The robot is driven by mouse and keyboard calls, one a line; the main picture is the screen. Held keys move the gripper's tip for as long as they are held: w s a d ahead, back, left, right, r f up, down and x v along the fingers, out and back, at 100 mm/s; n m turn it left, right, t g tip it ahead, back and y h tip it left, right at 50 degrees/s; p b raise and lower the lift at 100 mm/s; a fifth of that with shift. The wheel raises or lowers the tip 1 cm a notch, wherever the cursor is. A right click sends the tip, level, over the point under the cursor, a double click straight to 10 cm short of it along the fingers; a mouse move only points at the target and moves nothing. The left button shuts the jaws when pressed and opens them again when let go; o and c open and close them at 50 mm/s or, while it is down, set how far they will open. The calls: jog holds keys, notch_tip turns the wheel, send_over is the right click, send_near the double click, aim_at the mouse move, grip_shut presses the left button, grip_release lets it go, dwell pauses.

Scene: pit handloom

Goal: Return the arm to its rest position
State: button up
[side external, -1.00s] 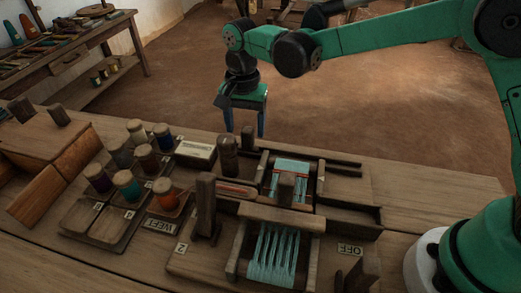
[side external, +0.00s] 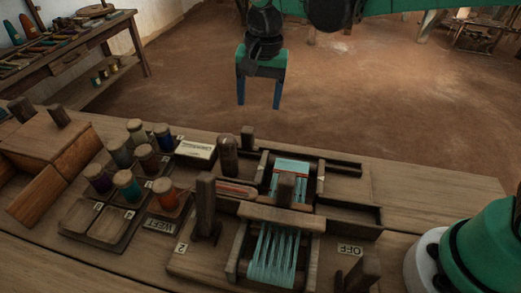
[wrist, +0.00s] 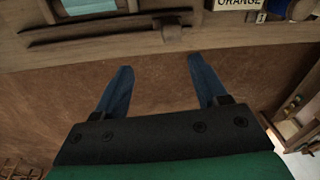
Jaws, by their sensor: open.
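My gripper (side external: 260,103) hangs beyond the far edge of the workbench in the side view, above the brown floor, with its fingers pointing down. Its two blue fingers are apart with nothing between them. The wrist view also shows the open gripper (wrist: 158,75), with floor and the bench edge beyond its fingertips. My green arm runs along the top of the side view and is partly cut off by the frame. Nothing touches the gripper.
The bench holds a small loom with teal threads (side external: 272,253), upright wooden levers (side external: 206,205), several coloured spools (side external: 128,186) in a tray and a wooden box (side external: 45,140). A side table (side external: 65,45) with tools stands back left. The floor (side external: 390,90) behind the bench is clear.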

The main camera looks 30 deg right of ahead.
jog(key=s+d+n+t, duration=0.6)
jog(key=s+d, duration=0.4)
jog(key=s, duration=0.2)
jog(key=shift+d+r+n, duration=0.3)
jog(key=shift+r+n, duration=0.05)
jog(key=shift+n, duration=0.45)
